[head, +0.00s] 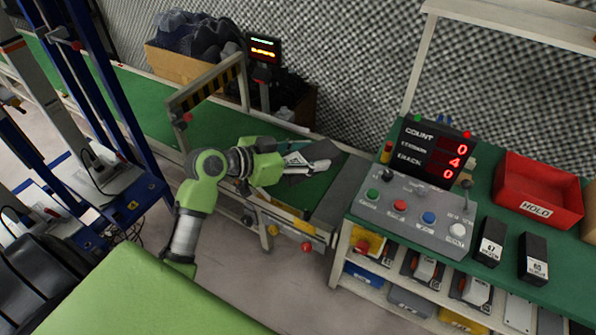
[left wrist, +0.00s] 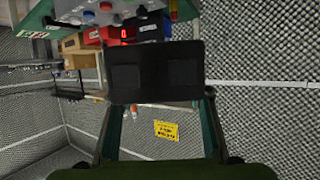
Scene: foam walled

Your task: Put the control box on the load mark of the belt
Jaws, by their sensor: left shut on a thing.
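My left gripper (head: 304,160) is over the near right end of the green belt (head: 143,101). It is shut on a black box, which I take to be the control box (left wrist: 154,74). In the left wrist view the box is a dark flat face with two darker squares, between the fingers. In the head view the gripper largely hides it, and I cannot tell whether it touches the belt. I cannot make out a load mark. My right gripper is not in view.
A striped gate (head: 205,88) spans the belt left of my gripper. Right of the belt end stands a green bench with a button panel (head: 413,216), a count display (head: 434,153), two black labelled boxes (head: 491,241) and a red HOLD bin (head: 538,190).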

